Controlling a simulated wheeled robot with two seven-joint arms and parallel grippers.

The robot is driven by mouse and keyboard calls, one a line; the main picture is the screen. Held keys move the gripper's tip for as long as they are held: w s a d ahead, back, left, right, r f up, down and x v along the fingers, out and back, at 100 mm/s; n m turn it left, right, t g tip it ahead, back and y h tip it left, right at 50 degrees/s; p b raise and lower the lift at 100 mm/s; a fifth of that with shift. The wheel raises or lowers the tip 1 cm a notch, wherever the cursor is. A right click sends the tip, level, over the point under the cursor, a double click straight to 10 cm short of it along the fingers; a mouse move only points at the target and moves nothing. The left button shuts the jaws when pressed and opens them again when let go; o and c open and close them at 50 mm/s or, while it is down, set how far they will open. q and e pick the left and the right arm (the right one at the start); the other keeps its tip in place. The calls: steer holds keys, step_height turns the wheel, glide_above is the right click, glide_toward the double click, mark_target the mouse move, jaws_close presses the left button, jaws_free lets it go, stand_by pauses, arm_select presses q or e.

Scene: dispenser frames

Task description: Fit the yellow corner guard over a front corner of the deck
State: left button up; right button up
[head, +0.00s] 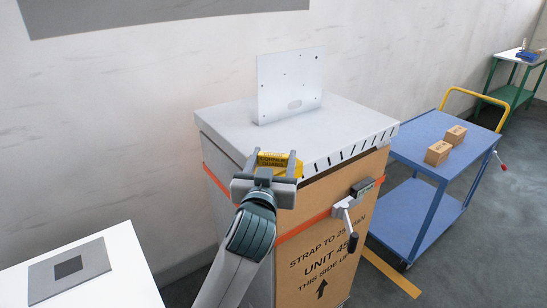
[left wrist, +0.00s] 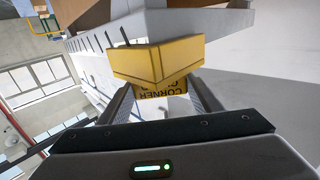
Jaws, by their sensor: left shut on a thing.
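The yellow corner guard (head: 282,159), printed with black lettering, is held in my left gripper (head: 274,168) at the deck's near front corner. The deck (head: 222,121) is a pale grey slab on top of a tall carton. In the left wrist view the guard (left wrist: 152,62) is an angled yellow piece between my left fingers (left wrist: 160,88), its lettering upside down. The deck's corner (left wrist: 147,22) shows directly behind the guard. I cannot tell whether the guard touches the deck. My right gripper is not in view.
An upright pale plate (head: 290,84) stands on the deck. An orange strap (head: 300,228) with a crank tensioner (head: 347,213) runs round the carton (head: 325,250). A white table (head: 115,262) is at lower left.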

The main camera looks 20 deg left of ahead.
arm_select(q)
steer(key=shift+f+b, duration=0.35)
steer(key=shift+f, duration=0.4)
steer(key=o, duration=1.2)
steer(key=shift+s, duration=0.1)
steer(key=shift+s+d+p, duration=0.35)
steer(key=shift+s+p, duration=1.05)
steer(key=shift+s, duration=1.45)
steer(key=shift+s+d+p, duration=0.4)
steer(key=shift+s+p, duration=1)
steer(key=shift+s, duration=1.45)
steer(key=shift+s+d+p, duration=0.35)
steer(key=shift+s+p, duration=1.05)
steer(key=shift+s, duration=1.45)
